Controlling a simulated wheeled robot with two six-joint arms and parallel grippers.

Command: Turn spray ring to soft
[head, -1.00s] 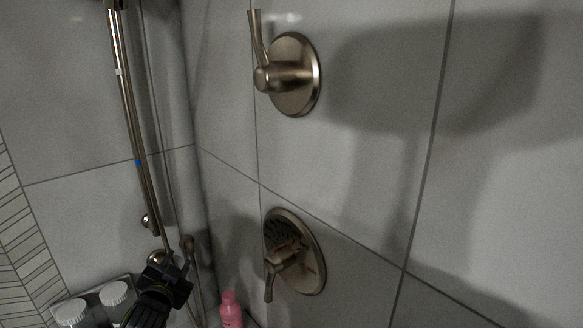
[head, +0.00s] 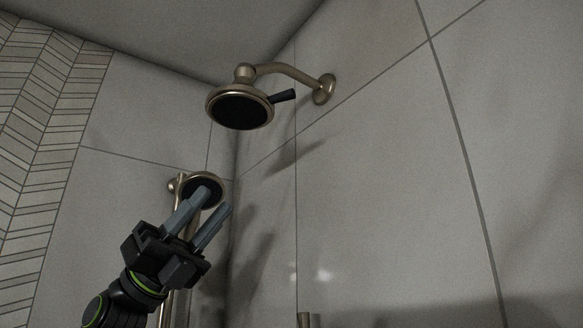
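The overhead shower head (head: 240,107) hangs from a bent arm at the top of the view. It is round, brass-coloured, with a dark face, and a short dark lever (head: 283,96) sticks out to the right from its rim. My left gripper (head: 213,208) is below and left of it, pointing up. Its two grey fingers are parallel with a gap between them, and nothing shows between them. The gripper is apart from the shower head and overlaps the hand shower (head: 202,187) behind it in the picture. My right gripper is not in view.
The hand shower sits on a vertical rail at the left wall. The shower arm (head: 291,72) joins the right wall at a round flange (head: 324,89). The tip of a metal handle (head: 304,319) shows at the bottom edge. The space between gripper and shower head looks clear.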

